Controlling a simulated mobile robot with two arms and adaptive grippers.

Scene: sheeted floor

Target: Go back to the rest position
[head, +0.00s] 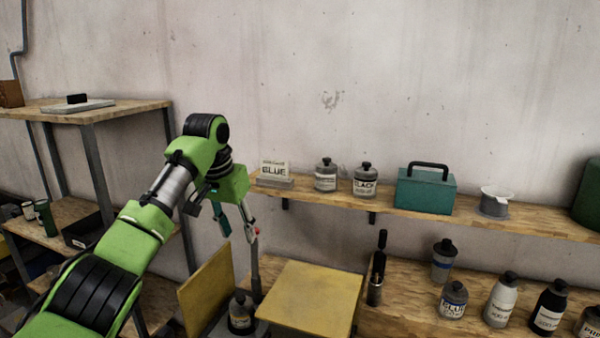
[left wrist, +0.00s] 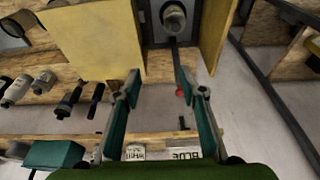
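My left gripper (head: 237,229) hangs from the green arm, in front of the wall and above the yellow-panelled box. In the left wrist view its two fingers (left wrist: 156,92) are spread apart with nothing between them, so it is open and empty. A dark bottle (head: 241,313) stands low, beside the yellow panels and below the gripper; the wrist view shows a bottle (left wrist: 173,20) between the panels. My right gripper is in neither view.
A wall shelf (head: 391,204) holds a BLUE sign (head: 274,170), two bottles (head: 326,175), a teal toolbox (head: 426,190) and a white cup (head: 495,200). Several bottles (head: 501,299) stand on the workbench (head: 402,318). A yellow panel (head: 305,306) lies left of them. A wooden rack (head: 85,110) stands at the left.

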